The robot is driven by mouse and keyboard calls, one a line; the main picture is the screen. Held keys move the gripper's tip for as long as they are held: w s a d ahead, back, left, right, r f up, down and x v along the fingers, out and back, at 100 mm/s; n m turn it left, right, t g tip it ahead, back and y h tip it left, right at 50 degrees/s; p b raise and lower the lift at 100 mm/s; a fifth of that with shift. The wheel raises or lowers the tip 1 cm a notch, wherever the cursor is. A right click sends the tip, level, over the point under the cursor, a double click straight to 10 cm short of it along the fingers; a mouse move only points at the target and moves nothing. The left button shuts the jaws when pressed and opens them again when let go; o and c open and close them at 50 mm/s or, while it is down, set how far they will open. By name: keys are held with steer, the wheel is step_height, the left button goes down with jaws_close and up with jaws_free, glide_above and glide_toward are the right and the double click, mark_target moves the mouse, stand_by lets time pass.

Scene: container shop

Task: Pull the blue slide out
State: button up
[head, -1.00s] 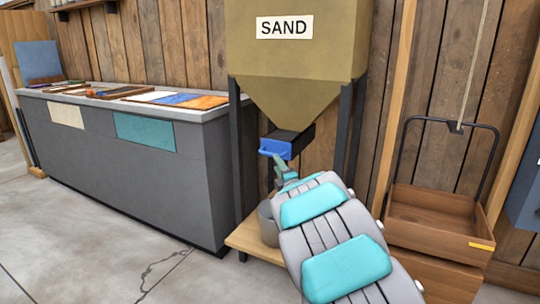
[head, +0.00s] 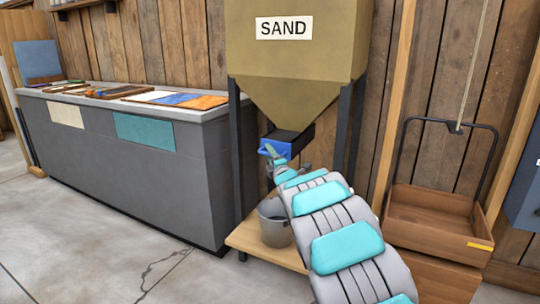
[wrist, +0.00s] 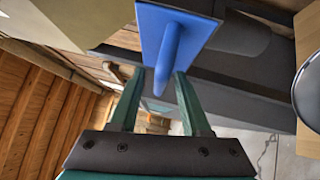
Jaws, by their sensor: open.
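The blue slide (head: 276,148) is at the outlet under the sand hopper (head: 296,60), in a dark housing. In the wrist view its blue plate (wrist: 190,22) has a bar handle (wrist: 168,58) sticking out toward me. My gripper (head: 270,152) is open at the front of the slide. In the wrist view my gripper's two green fingers (wrist: 160,84) stand on either side of the handle's end, with gaps showing. I cannot tell how deep the handle sits between them. My arm hides part of the space below the slide.
A grey bucket (head: 274,226) stands on a wooden platform (head: 264,249) below the outlet. Dark posts (head: 343,130) flank the hopper. A grey counter (head: 150,180) is at the left, and a hanging wooden tray (head: 430,222) at the right. The floor in front is clear.

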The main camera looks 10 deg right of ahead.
steer(key=shift+c, duration=0.2)
jaws_close()
steer(key=shift+f, duration=0.1)
stand_by(1.0)
